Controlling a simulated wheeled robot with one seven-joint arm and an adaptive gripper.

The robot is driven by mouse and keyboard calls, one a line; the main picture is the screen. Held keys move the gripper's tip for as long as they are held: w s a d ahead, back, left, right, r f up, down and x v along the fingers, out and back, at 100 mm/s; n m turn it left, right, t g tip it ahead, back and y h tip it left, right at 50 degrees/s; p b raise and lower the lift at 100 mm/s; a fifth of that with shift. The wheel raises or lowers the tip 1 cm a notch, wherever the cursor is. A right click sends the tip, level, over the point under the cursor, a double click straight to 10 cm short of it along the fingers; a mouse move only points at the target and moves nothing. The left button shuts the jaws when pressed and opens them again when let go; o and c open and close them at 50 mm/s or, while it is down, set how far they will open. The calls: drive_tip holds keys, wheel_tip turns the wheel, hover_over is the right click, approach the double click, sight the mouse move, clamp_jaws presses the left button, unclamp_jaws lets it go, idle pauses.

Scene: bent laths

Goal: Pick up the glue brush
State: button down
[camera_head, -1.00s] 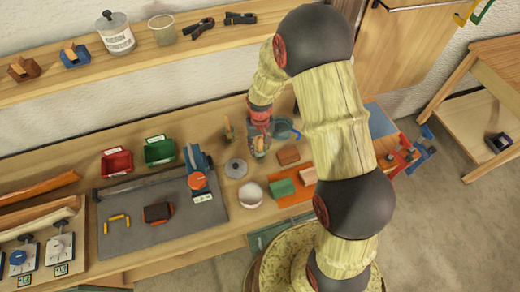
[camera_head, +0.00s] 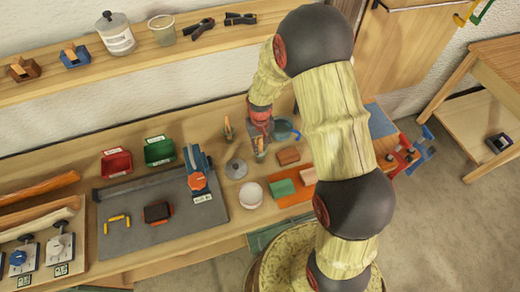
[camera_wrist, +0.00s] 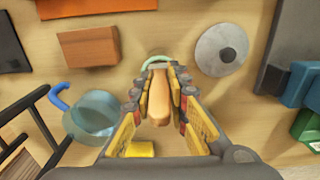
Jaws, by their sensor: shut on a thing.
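The glue brush shows in the wrist view as a pale wooden handle (camera_wrist: 158,98) between the two fingers. My gripper (camera_wrist: 157,90) is shut on it, with yellow pads along both sides. A pale green rim (camera_wrist: 155,61) shows just beyond the fingertips, and I cannot tell whether the brush still stands inside it. In the head view my gripper (camera_head: 261,138) is low over the back of the bench, beside a small clear jar (camera_head: 260,156). The lower end of the brush is hidden.
A blue-handled clear cup (camera_wrist: 92,113) stands close beside my gripper. A wooden block (camera_wrist: 88,46) and a grey disc (camera_wrist: 220,48) lie nearby. Another upright handle (camera_head: 228,129) stands left of my gripper. A blue tool (camera_head: 197,172) and red and green bins (camera_head: 117,163) are further left.

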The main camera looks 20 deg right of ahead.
sight(260, 138)
drive_tip(key=shift+r, duration=0.15)
wheel_tip(260, 138, up, 10)
drive_tip(key=shift+f, duration=0.1)
idle(0.3)
idle(0.4)
